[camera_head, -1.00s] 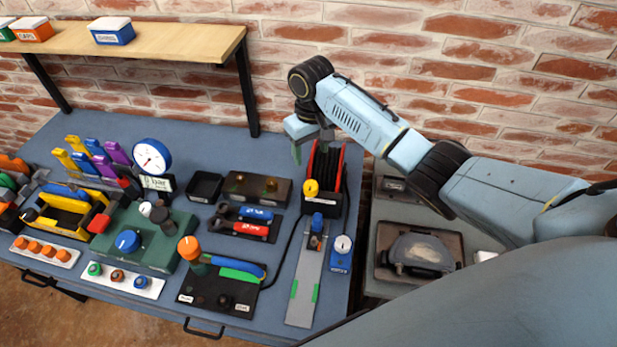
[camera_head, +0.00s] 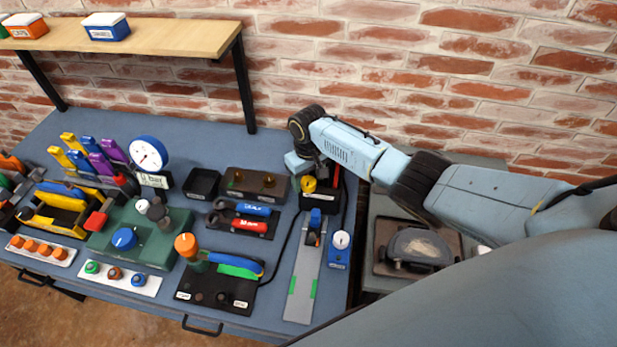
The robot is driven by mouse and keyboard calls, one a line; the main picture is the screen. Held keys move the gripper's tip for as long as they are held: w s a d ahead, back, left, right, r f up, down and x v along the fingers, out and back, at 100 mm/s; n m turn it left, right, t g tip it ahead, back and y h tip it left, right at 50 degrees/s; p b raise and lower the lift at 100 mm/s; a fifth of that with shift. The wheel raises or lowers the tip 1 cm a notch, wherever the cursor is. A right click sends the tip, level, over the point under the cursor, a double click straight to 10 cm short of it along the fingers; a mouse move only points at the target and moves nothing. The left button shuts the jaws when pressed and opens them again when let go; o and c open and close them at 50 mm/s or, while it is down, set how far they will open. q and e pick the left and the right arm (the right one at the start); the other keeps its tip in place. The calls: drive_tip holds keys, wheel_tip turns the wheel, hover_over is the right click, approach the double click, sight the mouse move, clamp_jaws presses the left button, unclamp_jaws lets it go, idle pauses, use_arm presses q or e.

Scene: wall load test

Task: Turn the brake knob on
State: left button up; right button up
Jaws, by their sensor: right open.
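A round yellow knob (camera_head: 309,184) sits at the front of a black unit with red sides (camera_head: 322,203) at the back right of the blue bench. I cannot read a label that names it the brake knob. My right gripper (camera_head: 303,170) is open, just above and behind the yellow knob. Its fingers are small and partly hidden by my wrist, so I cannot tell whether they touch the knob. My right arm covers most of the unit's upper part. My left gripper is not in view.
A brick wall rises behind; a wooden shelf (camera_head: 150,38) hangs upper left.

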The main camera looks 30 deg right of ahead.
drive_tip(key=shift+c, duration=0.2)
drive_tip(key=c, duration=1)
drive_tip(key=shift+o, duration=0.2)
drive_tip(key=shift+r+m+p, duration=0.1)
drive_tip(key=shift+m+p, duration=0.9)
drive_tip(key=shift+m, duration=0.3)
drive_tip(key=shift+a+m+p, duration=0.1)
drive_tip(key=shift+m+p, duration=0.3)
drive_tip(key=shift+m, duration=0.4)
drive_tip(key=m, duration=0.2)
drive_tip(key=shift+m, duration=2)
